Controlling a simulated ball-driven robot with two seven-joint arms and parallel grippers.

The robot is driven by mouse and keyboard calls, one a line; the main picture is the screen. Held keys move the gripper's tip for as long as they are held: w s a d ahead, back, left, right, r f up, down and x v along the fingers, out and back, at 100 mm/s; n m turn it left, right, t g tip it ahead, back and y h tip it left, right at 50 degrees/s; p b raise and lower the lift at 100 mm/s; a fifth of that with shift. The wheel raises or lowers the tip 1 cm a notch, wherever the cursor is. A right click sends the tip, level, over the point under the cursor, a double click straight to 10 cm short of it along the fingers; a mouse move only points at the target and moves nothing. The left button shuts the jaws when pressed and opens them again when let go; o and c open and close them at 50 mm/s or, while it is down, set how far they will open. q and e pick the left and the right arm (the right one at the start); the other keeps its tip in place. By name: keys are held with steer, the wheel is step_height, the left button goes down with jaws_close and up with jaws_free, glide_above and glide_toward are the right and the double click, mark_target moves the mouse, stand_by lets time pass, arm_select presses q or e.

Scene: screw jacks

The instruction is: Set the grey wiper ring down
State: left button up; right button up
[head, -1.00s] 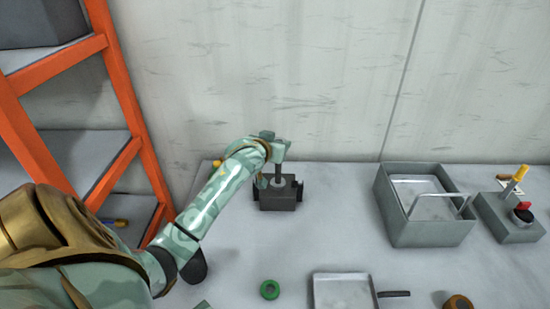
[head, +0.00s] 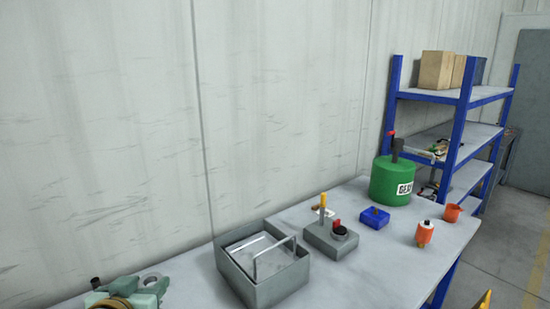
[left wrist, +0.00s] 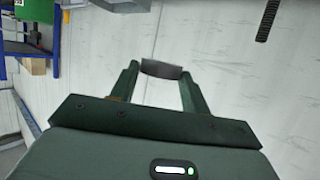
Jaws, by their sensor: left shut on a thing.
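In the left wrist view the ring (left wrist: 162,69) shows edge-on as a dark grey band between the two fingertips. My left gripper (left wrist: 160,72) is shut on it. The ring appears to be held up in the air, with wall behind it in the wrist view. My right gripper is in neither view.
A grey open box (head: 275,293) with a handled insert stands on the table right of my left gripper. Beyond it are a grey control block (head: 325,243), a blue box (head: 375,219), a green cylinder (head: 388,184) and an orange bottle (head: 424,234). Bare table (head: 385,265) lies in front.

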arm_select(q)
steer(key=s+d+f+b, duration=0.1)
steer(key=s+d+f, duration=0.1)
steer(key=s+d, duration=0.25)
steer(key=shift+m, duration=0.3)
steer(key=w+a+r, duration=0.1)
steer(key=w+a+r+p, duration=0.1)
steer(key=shift+w+r, duration=0.2)
steer(key=shift+w, duration=0.15)
steer(key=shift+n+y, duration=0.7)
steer(key=w+a, duration=0.2)
steer(key=a, duration=0.1)
steer(key=w+a+p, duration=0.1)
steer(key=w+a, duration=0.1)
steer(key=a, duration=0.2)
steer(key=w+a+p, duration=0.1)
steer(key=w+a, duration=0.1)
steer(key=a, duration=0.1)
steer(key=shift+a+r, duration=0.15)
steer(key=shift+a, duration=0.1)
steer(key=shift+c, duration=0.2)
steer(key=w+a+f+n+y+p, duration=0.1)
steer(key=w+a+f+n+y, duration=0.1)
steer(key=a, duration=1)
steer(key=shift+w+a+f+g, duration=0.3)
steer(key=shift+w+f, duration=0.2)
steer(key=shift+w, duration=0.5)
